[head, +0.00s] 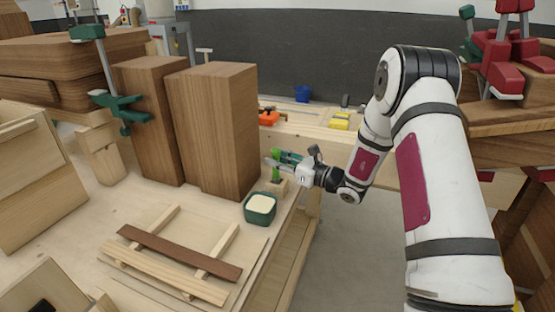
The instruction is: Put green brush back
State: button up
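My gripper (272,163) is at the middle of the head view, pointing left, just above the right edge of the workbench. A bright green upright piece (276,154), which looks like the green brush, is at its fingers, with green showing above and below them. Darker green shows just behind, and I cannot tell whether it belongs to the brush. A small pale wooden block (277,188) sits below the gripper. A green tub (260,208) with cream-coloured contents stands just in front of the block. The fingers are too small to tell whether they are closed on the brush.
Two tall brown wooden blocks (214,130) stand left of my gripper. Wooden strips (180,252) lie on the workbench (95,215) in front. A green clamp (120,104) hangs at the left. Another bench behind holds an orange tool (268,118) and yellow items (340,121).

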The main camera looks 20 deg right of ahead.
jog(key=shift+r, duration=0.15)
jog(key=shift+s+d, duration=0.15)
jog(key=shift+d, duration=0.05)
jog(key=v, duration=0.7)
jog(key=s+a+r+n+g, duration=0.6)
jog(key=s+a+n, duration=0.1)
jog(key=s+a, duration=0.15)
jog(key=s+a+r+n+g, duration=0.55)
jog(key=s+a+n, duration=0.2)
jog(key=s, duration=0.25)
jog(key=s+d+n+g+h, duration=0.1)
jog(key=s+d+n+h, duration=0.1)
jog(key=s+n+h, duration=0.65)
jog(key=s+d+r+n+t+h, duration=0.3)
jog(key=s+d+n, duration=0.1)
jog(key=s+d, duration=0.5)
jog(key=shift+s+r+n+t, duration=0.3)
jog(key=shift+s+n+t, duration=0.05)
jog(key=shift+s+n, duration=0.05)
